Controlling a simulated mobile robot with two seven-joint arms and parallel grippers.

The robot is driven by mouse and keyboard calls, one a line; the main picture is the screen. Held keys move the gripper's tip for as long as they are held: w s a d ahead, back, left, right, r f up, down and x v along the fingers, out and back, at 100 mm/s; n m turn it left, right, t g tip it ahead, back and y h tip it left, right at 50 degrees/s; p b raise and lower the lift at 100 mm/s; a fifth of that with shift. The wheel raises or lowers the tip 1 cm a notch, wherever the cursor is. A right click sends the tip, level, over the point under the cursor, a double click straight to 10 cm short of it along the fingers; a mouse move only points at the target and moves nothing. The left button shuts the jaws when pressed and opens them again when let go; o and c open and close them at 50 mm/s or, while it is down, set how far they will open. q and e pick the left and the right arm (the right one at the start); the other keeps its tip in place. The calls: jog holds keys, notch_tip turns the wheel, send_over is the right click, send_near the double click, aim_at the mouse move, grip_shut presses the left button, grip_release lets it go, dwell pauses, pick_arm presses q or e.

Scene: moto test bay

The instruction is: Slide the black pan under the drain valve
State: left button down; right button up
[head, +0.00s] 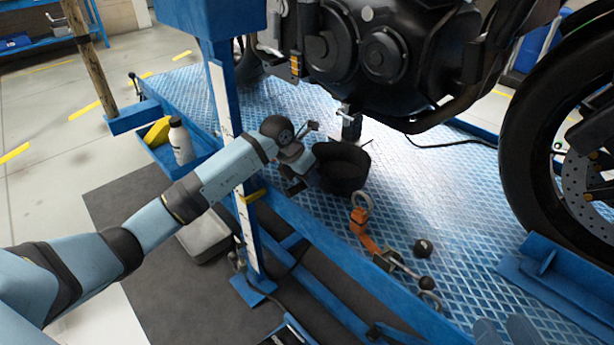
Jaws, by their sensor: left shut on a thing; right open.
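The black pan (343,168) is a round, deep tub on the blue tread-plate lift platform, under the front of the motorcycle engine. My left gripper (304,180) is at the pan's left side, shut on its rim or wall; the fingertips are partly hidden by the wrist. A small metal fitting (350,122), which looks like the drain valve, hangs below the engine (385,55), just above the pan's far rim. I cannot tell whether it is exactly over the opening.
A white bottle (181,140) stands in a blue side tray. A blue post (226,110) rises beside my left arm. The front wheel (540,130) stands right.

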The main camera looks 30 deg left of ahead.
pick_arm(q)
jog(key=shift+f, duration=0.6)
jog(key=c, duration=0.9)
grip_release()
